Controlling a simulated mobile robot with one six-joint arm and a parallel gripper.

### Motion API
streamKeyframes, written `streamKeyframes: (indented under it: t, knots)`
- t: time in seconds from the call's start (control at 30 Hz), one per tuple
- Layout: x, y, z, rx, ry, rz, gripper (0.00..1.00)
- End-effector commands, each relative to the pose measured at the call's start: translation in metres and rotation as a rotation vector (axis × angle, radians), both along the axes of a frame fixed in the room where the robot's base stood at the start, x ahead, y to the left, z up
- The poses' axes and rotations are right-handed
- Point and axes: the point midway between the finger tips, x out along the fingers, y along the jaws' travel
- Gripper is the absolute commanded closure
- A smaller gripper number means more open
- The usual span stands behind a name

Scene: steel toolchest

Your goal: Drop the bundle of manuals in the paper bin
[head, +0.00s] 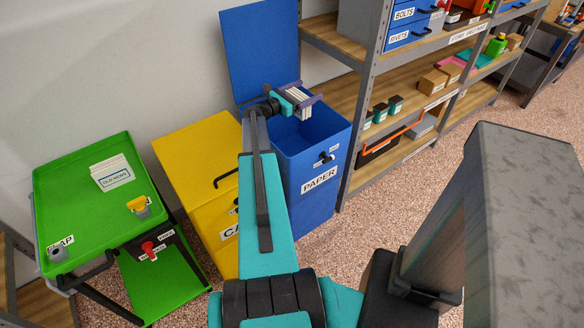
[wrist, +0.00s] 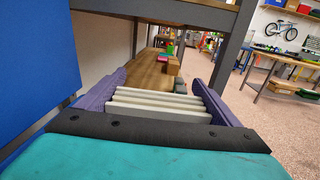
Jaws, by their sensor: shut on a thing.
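The bundle of manuals (head: 300,99) is a small stack of white, layered booklets. It also shows in the wrist view (wrist: 158,107), standing between the two purple fingers. My gripper (head: 305,100) is shut on the bundle and holds it over the opening of the blue paper bin. The paper bin (head: 318,188) carries a "PAPER" label and a black handle on its front. Its blue lid (head: 258,45) stands raised at the back, and it fills the left side of the wrist view (wrist: 35,60). My arm hides part of the bin's left side.
A yellow bin (head: 195,160) stands shut left of the paper bin. A green cart (head: 75,200) at the left bears a stack marked "OLD NEWS" (head: 112,172). A metal shelf (head: 363,120) stands close on the bin's right. Speckled floor (head: 400,205) is open in front.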

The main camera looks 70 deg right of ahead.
Motion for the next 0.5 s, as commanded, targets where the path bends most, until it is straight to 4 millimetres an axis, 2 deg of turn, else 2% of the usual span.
streamKeyframes:
  t: [0.33, 0.37, 0.4, 0.43, 0.5]
  knots:
    - [0.0001, 0.0000, -0.0007, -0.001, 0.000, 0.000, 0.44]
    - [0.0001, 0.0000, -0.0007, -0.001, 0.000, 0.000, 0.09]
    - [0.0001, 0.0000, -0.0007, -0.001, 0.000, 0.000, 0.02]
    - [0.0001, 0.0000, -0.0007, -0.001, 0.000, 0.000, 0.00]
    - [0.0001, 0.0000, -0.0009, -0.001, 0.000, 0.000, 0.00]
